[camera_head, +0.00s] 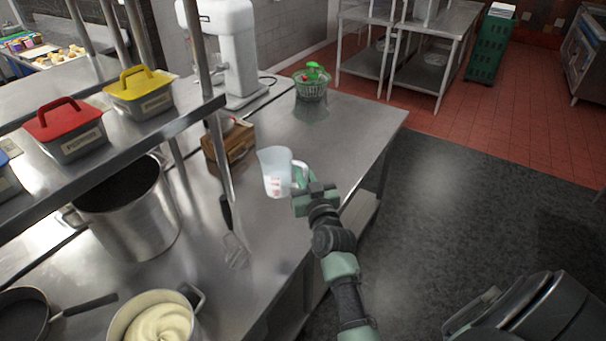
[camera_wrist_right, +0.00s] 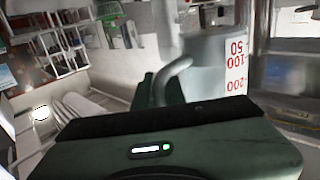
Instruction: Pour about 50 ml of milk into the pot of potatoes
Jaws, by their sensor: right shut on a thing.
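My right gripper (camera_head: 302,196) is shut on the handle of a clear measuring cup (camera_head: 274,174) with red markings. It holds the cup above the steel counter, apart from the pot. The cup also shows in the right wrist view (camera_wrist_right: 215,68), with its red scale; its contents cannot be made out. A pot of pale mashed potatoes (camera_head: 160,325) stands at the bottom left of the head view, cut off by the frame edge. My left gripper is out of view. No milk container can be made out.
A large steel pot (camera_head: 135,225) and a frying pan (camera_head: 25,318) stand left. A shelf (camera_head: 120,135) with lidded containers overhangs the counter. Counter right of the whisk is clear.

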